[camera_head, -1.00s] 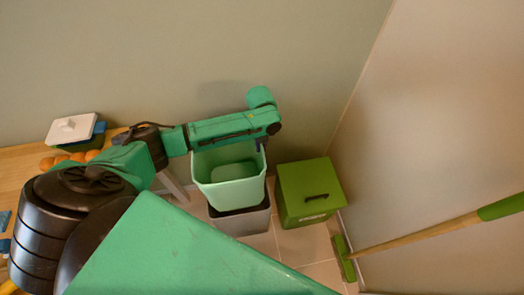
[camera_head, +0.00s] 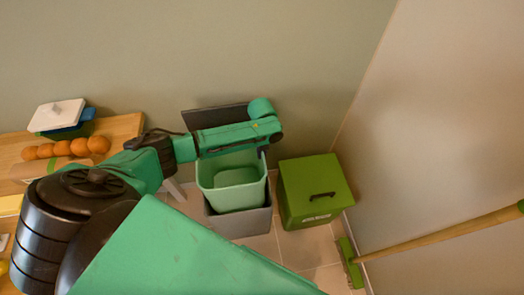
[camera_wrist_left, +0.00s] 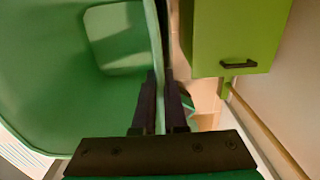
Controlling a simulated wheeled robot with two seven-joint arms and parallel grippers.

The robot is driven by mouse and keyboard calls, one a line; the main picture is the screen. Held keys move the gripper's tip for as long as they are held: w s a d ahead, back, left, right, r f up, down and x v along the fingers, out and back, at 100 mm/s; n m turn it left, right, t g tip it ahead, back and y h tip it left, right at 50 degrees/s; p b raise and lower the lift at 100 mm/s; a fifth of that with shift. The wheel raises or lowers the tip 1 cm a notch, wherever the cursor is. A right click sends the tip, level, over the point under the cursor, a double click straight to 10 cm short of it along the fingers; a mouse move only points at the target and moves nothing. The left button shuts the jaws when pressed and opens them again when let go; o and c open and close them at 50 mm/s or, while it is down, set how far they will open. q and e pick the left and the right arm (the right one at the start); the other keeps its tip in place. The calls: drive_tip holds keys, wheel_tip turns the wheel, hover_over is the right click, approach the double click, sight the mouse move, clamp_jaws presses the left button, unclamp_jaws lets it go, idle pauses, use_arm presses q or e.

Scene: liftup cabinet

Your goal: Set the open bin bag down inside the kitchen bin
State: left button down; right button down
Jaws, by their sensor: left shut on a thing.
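The open bin bag (camera_head: 232,186) is a pale green, bucket-shaped thing with a wide mouth facing up. It also fills the left of the left wrist view (camera_wrist_left: 60,70). My left gripper (camera_head: 262,153) is shut on its right rim; both fingers pinch the wall in the left wrist view (camera_wrist_left: 160,105). The kitchen bin (camera_head: 240,224) is grey and stands on the floor under the bag. Its dark raised lid (camera_head: 215,117) shows behind my arm. The bag's bottom overlaps the bin's mouth; how deep it sits I cannot tell. My right gripper is not in view.
A green lidded box (camera_head: 315,190) with a black handle stands close right of the bin. A green broom (camera_head: 430,235) leans at the right wall. A wooden worktop (camera_head: 115,132) at left holds orange fruit (camera_head: 65,148) and a white-lidded container (camera_head: 58,115).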

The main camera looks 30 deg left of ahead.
use_arm(q)
wheel_tip(320, 180, down, 15)
drive_tip(key=b, duration=1.1)
drive_tip(key=c, duration=0.9)
unclamp_jaws()
wheel_tip(320, 180, up, 8)
drive_tip(key=p, duration=0.8)
